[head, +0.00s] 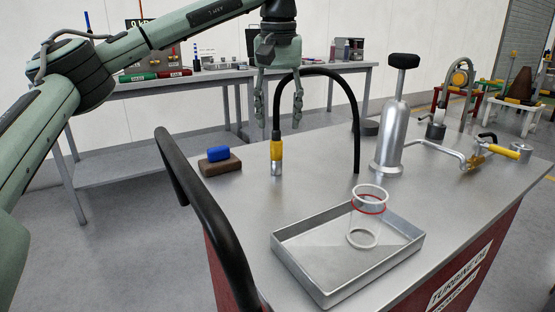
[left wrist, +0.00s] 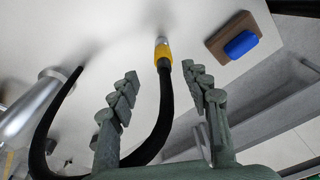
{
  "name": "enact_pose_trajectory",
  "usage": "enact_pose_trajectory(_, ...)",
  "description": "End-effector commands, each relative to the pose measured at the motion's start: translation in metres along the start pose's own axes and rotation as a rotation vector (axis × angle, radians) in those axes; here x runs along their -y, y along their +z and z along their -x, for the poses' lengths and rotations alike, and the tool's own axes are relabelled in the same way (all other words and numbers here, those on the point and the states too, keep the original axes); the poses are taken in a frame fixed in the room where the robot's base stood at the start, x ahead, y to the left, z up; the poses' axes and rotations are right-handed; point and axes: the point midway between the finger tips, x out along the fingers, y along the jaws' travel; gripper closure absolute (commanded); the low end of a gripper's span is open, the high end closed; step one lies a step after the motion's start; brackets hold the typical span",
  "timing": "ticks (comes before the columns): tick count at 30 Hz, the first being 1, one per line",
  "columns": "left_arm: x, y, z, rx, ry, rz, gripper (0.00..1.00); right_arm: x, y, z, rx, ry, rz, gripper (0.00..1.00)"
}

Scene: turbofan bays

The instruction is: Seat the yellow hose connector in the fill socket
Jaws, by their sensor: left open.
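The yellow hose connector (head: 277,151) hangs or stands upright with its metal tip down at the end of a black hose (head: 340,80), near the left edge of the cart top. I cannot tell if the tip touches the surface. My left gripper (head: 278,108) is open above the connector, fingers pointing down, with the hose end between or just behind them. In the left wrist view the connector (left wrist: 164,55) lies just beyond the gap between the open fingertips (left wrist: 159,73). I cannot pick out the fill socket with certainty. My right gripper is not in view.
The cart top (head: 320,180) carries a blue block on a brown base (head: 220,160), a metal tray (head: 310,262) with a clear red-ringed cylinder (head: 368,215), a silver pump (head: 396,130) and a yellow-handled valve (head: 500,150). A black handrail (head: 205,205) runs along the left edge.

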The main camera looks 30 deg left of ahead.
Motion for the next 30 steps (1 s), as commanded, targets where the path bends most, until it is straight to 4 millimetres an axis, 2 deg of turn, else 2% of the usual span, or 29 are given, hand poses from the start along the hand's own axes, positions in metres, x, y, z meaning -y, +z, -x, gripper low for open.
enact_pose_trajectory(11, 0.002, 0.001, -0.036, 0.0, -0.002, 0.008, 0.52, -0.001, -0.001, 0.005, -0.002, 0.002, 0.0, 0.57)
enact_pose_trajectory(19, 0.004, 0.002, -0.073, -0.001, -0.001, 0.008, 0.52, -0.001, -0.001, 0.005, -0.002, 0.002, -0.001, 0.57)
enact_pose_trajectory(28, 0.004, 0.002, -0.079, -0.002, 0.0, 0.008, 0.52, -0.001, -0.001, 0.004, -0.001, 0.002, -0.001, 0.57)
enact_pose_trajectory(30, 0.004, 0.002, -0.079, -0.002, 0.001, 0.008, 0.6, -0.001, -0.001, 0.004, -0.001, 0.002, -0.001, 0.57)
